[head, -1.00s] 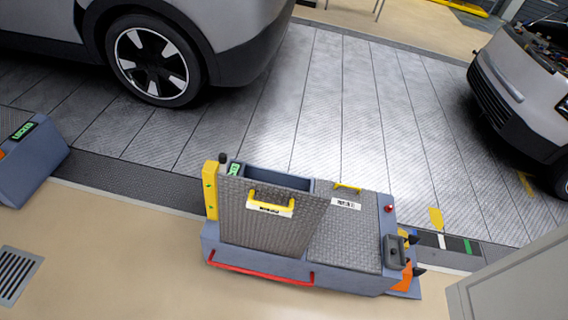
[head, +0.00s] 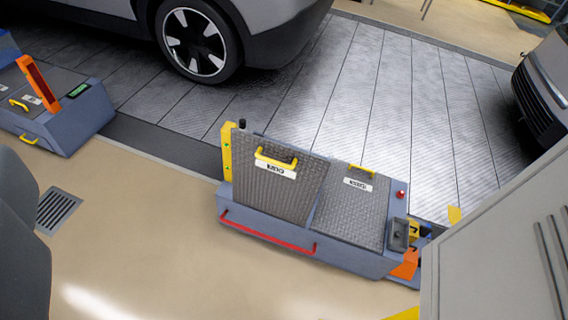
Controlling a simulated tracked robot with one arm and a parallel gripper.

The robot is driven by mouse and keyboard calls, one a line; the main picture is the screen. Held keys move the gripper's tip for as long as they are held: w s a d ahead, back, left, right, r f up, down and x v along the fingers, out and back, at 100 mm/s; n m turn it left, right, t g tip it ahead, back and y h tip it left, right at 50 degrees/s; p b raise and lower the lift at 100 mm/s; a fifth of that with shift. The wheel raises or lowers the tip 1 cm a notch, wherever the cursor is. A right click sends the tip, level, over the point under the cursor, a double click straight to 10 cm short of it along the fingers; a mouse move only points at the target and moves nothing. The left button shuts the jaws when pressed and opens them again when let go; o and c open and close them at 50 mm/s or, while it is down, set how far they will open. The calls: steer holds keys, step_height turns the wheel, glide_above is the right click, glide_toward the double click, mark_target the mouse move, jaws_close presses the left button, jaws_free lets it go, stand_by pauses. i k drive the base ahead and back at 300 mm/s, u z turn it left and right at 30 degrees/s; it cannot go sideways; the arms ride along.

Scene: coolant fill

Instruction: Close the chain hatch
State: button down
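A long grey-blue floor unit (head: 300,248) stands at the edge of the metal-plate floor. It carries two textured lids with yellow handles and white labels. The left lid (head: 277,195) appears raised on edge, facing me, with its handle (head: 276,157) at the top; it hides the space behind it. The right lid (head: 350,210) lies flat, with its handle (head: 362,171) at the far edge. The labels are too small to read surely, so I cannot tell which lid is the chain hatch. My gripper is not in view.
A red rail (head: 268,237) runs along the unit's front. A second unit with an orange upright (head: 38,84) stands at the left. A floor grate (head: 58,208) lies nearer. A grey cabinet (head: 500,250) fills the lower right. Beige floor between is clear. Cars stand behind.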

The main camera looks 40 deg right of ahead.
mark_target(283, 182)
steer(key=z, duration=0.15)
steer(key=i, duration=0.95)
steer(key=u, duration=0.1)
